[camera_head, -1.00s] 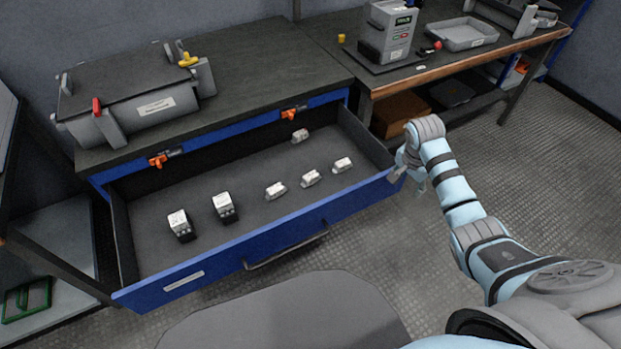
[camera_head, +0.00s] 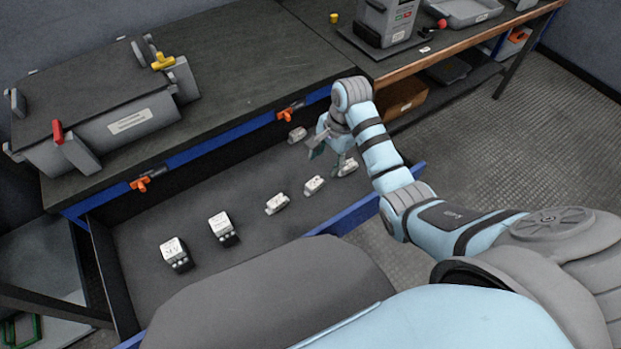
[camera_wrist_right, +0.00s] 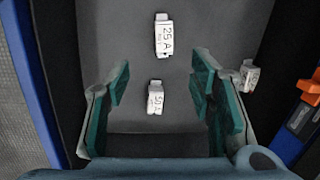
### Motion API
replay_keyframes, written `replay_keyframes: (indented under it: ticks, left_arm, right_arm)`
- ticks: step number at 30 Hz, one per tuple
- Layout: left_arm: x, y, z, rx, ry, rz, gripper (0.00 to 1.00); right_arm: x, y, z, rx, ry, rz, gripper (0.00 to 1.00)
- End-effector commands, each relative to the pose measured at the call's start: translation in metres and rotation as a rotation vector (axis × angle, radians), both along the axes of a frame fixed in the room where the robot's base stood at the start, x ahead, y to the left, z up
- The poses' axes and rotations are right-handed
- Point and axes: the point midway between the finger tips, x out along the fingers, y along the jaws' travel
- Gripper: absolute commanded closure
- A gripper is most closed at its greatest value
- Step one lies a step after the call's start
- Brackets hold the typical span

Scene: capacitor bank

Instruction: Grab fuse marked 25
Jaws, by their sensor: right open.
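The fuse marked 25 A (camera_wrist_right: 164,38) is a small white block on the grey drawer floor, ahead of my fingers in the right wrist view. It appears to be the middle one (camera_head: 314,185) of the front row's small fuses in the head view. My right gripper (camera_head: 331,153) is open and empty above the drawer's right end. A fuse marked 50 A (camera_wrist_right: 156,98) lies between its green-padded fingers (camera_wrist_right: 162,92) in the wrist view, seemingly below them. Another white fuse (camera_wrist_right: 249,76) lies outside the right-hand finger; its marking is unclear. My left gripper is out of view.
The open drawer's blue front (camera_wrist_right: 35,90) and dark walls bound the space. Another small fuse (camera_head: 277,203) and two larger dark-based blocks (camera_head: 222,228) (camera_head: 175,254) lie further left. Orange latches (camera_head: 290,112) sit on the cabinet edge. Drawer floor between items is clear.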

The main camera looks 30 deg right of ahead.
Motion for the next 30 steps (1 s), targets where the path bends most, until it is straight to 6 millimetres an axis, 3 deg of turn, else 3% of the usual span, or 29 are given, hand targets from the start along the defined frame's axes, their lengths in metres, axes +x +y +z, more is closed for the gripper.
replay_keyframes:
  ticks: [1, 4, 10, 16, 19, 25, 30]
  left_arm:
    - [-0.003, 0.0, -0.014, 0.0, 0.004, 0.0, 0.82]
    - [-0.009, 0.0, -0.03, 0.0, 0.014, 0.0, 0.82]
    - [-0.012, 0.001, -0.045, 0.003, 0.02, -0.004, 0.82]
    - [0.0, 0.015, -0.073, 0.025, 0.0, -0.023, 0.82]
    - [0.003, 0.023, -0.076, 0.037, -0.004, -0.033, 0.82]
    - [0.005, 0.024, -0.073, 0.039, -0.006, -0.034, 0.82]
    - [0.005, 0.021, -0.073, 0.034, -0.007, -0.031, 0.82]
  right_arm:
    - [0.002, 0.004, -0.021, 0.001, 0.003, 0.004, 0.51]
    - [0.006, 0.011, -0.049, 0.002, 0.003, 0.01, 0.51]
    - [0.012, 0.015, -0.077, 0.001, -0.001, 0.012, 0.51]
    - [0.019, 0.018, -0.116, -0.001, 0.002, 0.009, 0.51]
    - [0.021, 0.019, -0.124, -0.001, 0.0, 0.009, 0.51]
    - [0.02, 0.019, -0.121, -0.001, -0.001, 0.008, 0.52]
    - [0.02, 0.018, -0.121, -0.001, -0.001, 0.008, 0.79]
